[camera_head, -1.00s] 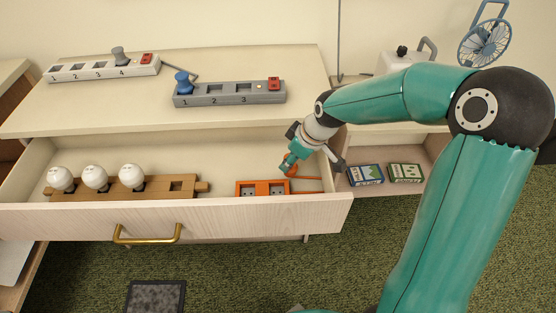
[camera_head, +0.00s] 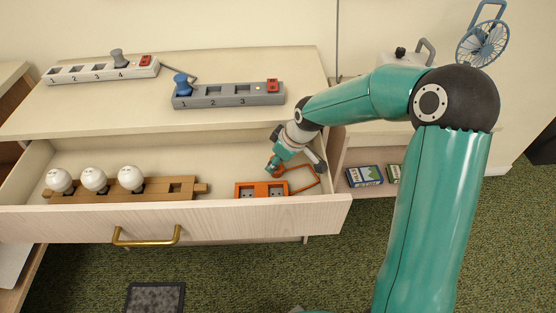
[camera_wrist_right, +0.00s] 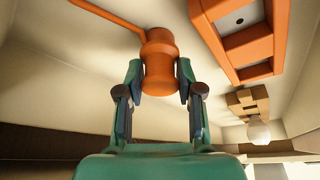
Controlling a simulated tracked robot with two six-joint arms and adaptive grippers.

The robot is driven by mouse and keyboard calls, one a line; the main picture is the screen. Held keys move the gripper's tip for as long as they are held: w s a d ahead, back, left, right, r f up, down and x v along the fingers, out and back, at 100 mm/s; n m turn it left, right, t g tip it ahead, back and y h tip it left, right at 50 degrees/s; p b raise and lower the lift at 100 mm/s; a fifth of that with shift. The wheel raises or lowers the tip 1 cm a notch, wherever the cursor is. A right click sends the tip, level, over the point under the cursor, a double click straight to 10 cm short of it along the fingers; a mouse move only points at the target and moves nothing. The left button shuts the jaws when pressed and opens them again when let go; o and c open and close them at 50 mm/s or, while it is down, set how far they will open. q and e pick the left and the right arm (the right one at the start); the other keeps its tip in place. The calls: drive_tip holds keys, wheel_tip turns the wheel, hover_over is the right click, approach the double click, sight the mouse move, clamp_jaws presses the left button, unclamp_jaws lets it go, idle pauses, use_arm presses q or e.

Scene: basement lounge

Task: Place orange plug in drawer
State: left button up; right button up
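The orange plug (camera_wrist_right: 158,64) is between the two fingers of my right gripper (camera_wrist_right: 160,82), with a finger against each side. In the head view my right gripper (camera_head: 276,167) is low inside the open drawer (camera_head: 222,151), and the plug there is mostly hidden by it. An orange cord (camera_head: 307,187) runs from the plug round to the orange socket strip (camera_head: 261,189), which lies in the drawer just in front of the gripper. I cannot tell whether the plug touches the drawer floor. My left gripper is not in view.
A wooden holder (camera_head: 160,188) with white bulbs lies in the drawer's left part. A grey power strip (camera_head: 228,95) and a white one (camera_head: 100,69) stand on the cabinet top. The drawer floor behind the holder is clear. Small boxes (camera_head: 364,176) sit on the shelf at right.

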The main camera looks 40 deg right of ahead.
drive_tip(key=o, duration=0.3)
drive_tip(key=shift+r, duration=0.25)
drive_tip(key=p+v, duration=0.1)
drive_tip(key=v, duration=1)
drive_tip(key=shift+s+r, duration=0.2)
drive_tip(key=shift+r, duration=0.2)
